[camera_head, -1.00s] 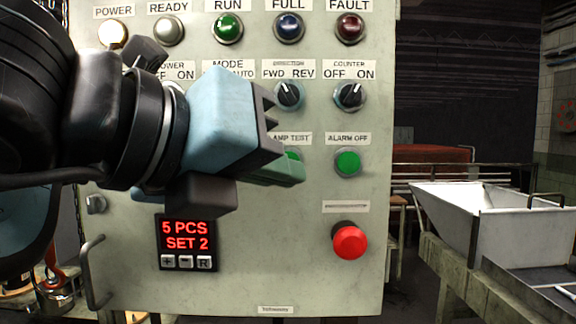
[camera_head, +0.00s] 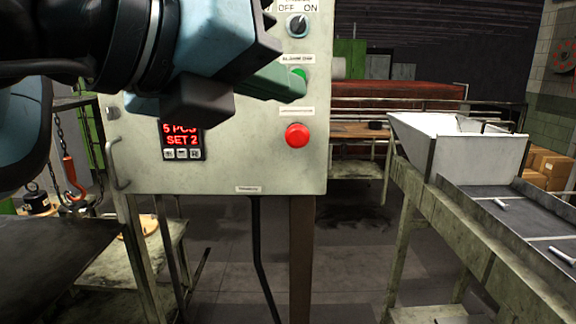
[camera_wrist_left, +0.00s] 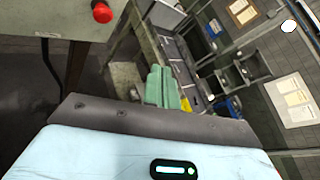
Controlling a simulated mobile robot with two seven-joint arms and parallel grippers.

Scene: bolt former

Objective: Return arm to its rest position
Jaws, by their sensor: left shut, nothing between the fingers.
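My left gripper (camera_head: 290,88) reaches in from the upper left of the head view, in front of the grey control panel (camera_head: 235,165). Its green fingers are shut with nothing between them, and they also show shut in the left wrist view (camera_wrist_left: 162,87). The fingers overlap the panel near the green alarm-off button (camera_head: 299,75); I cannot tell the gap between them. The red emergency button (camera_head: 297,135) is below the fingertips. The red display (camera_head: 181,137) reads 5 PCS, SET 2. My right gripper is not in view.
A white hopper (camera_head: 470,150) and a conveyor (camera_head: 530,225) with several bolts stand at the right. A dark table top (camera_head: 50,255) is at the lower left. A hook (camera_head: 70,172) hangs at the left. Open floor (camera_head: 340,260) lies below and right of the panel.

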